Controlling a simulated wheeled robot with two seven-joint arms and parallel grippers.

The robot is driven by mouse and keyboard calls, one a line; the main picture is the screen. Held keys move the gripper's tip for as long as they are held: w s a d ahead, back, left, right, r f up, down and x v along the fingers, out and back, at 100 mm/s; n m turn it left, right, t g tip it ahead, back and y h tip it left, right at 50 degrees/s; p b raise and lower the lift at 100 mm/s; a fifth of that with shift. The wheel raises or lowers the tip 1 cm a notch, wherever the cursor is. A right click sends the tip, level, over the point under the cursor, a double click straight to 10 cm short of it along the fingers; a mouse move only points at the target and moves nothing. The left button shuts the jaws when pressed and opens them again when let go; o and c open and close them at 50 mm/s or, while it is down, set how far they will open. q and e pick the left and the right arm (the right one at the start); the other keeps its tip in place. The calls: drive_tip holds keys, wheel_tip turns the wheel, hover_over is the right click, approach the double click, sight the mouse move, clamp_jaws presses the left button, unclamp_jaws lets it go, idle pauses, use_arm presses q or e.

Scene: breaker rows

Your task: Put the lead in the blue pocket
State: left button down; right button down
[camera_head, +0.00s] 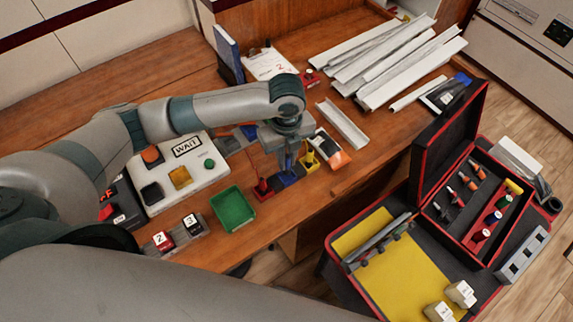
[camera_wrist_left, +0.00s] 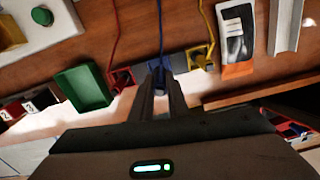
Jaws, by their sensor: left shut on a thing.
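My left gripper (camera_head: 288,165) is shut on the blue lead (camera_wrist_left: 162,28), whose cable runs up out of the wrist view from between the fingertips (camera_wrist_left: 161,80). The gripper points down over the blue pocket (camera_head: 289,181), which stands between the red pocket (camera_head: 264,192) and the yellow pocket (camera_head: 311,165). The red pocket (camera_wrist_left: 121,79) and yellow pocket (camera_wrist_left: 198,60) also show in the wrist view, each with a lead of its own colour. The fingers hide most of the blue pocket there. I cannot tell whether the blue lead's end is inside it. My right gripper is out of view.
A green tray (camera_head: 233,209) stands left of the pockets, and an orange-and-white packet (camera_head: 330,148) lies to their right. A white button box (camera_head: 180,170) is further left. White channels (camera_head: 385,60) lie at the back. An open toolcase (camera_head: 465,200) stands beyond the table edge.

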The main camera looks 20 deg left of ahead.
sight(287, 167)
use_arm(q)
wheel_tip(287, 167, down, 3)
drive_tip(key=shift+r+p, duration=0.1)
drive_tip(key=shift+p, duration=0.4)
drive_tip(key=shift+f, duration=0.5)
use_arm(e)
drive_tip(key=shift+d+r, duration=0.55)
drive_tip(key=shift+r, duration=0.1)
use_arm(q)
drive_tip(key=shift+f, duration=0.15)
drive_tip(key=c, duration=1.7)
unclamp_jaws()
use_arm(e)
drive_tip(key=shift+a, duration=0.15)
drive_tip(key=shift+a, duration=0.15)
